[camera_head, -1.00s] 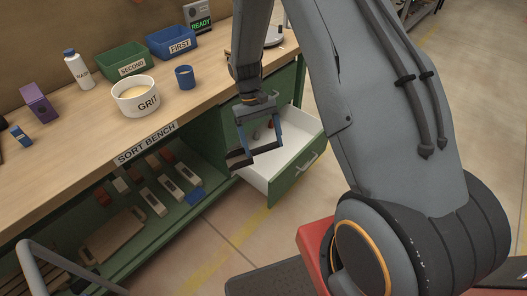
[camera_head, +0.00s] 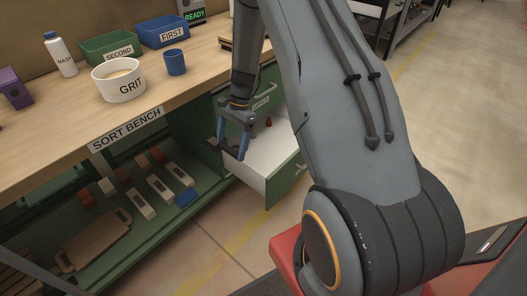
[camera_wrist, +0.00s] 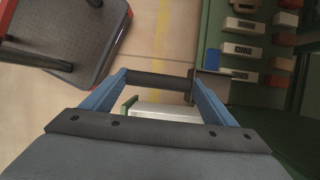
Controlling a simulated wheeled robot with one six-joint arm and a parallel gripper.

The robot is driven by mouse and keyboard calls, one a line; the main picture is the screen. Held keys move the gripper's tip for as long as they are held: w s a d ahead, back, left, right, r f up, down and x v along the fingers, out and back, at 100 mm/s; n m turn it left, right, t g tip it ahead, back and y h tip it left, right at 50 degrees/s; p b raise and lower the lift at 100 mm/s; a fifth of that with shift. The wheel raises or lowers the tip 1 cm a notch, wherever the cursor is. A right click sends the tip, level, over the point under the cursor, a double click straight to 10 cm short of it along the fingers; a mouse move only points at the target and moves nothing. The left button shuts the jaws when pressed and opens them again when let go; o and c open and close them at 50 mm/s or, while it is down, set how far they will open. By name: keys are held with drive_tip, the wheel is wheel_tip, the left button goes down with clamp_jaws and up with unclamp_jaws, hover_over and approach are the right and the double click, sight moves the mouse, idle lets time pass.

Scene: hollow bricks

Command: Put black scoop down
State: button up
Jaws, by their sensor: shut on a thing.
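My gripper (camera_head: 232,147) hangs by the open drawer (camera_head: 284,178), near its left side in the head view. In the wrist view my gripper (camera_wrist: 157,79) has its two blue fingers shut on the black scoop (camera_wrist: 212,86). Its dark handle runs across between the fingertips, and its box-like end sticks out past the right finger. In the head view the scoop cannot be made out clearly. The drawer's pale inside also shows in the wrist view (camera_wrist: 167,109), below the handle.
The sort bench (camera_head: 150,105) stands left, with a white GRIT bowl (camera_head: 118,88), a blue cup (camera_head: 175,62), a green SECOND bin (camera_head: 108,47) and a blue FIRST bin (camera_head: 161,33) on top. A small red item (camera_head: 268,121) lies in the drawer. Several labelled blocks fill the lower shelf.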

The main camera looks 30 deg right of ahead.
drive_tip(key=w+d+f+m+t+b, duration=0.3)
drive_tip(key=w+d+f+m+b, duration=0.2)
drive_tip(key=f+m+b, duration=0.15)
drive_tip(key=m+t+h+b, duration=0.2)
drive_tip(key=m+t+b, duration=0.1)
drive_tip(key=m+b, duration=0.95)
hover_over(261, 167)
drive_tip(key=s+a+b, duration=0.2)
drive_tip(key=s, duration=0.2)
wheel_tip(261, 167, down, 14)
drive_tip(key=n, duration=0.1)
drive_tip(key=f+b, duration=0.1)
drive_tip(key=f, duration=0.2)
drive_tip(key=f+b, duration=0.2)
drive_tip(key=f, duration=0.1)
drive_tip(key=f+b, duration=0.1)
drive_tip(key=f, duration=0.2)
drive_tip(key=shift+w+f, duration=0.25)
drive_tip(key=shift+f, duration=0.15)
drive_tip(key=shift+f+b, duration=0.15)
drive_tip(key=shift+b, duration=0.15)
drive_tip(key=o, duration=1.3)
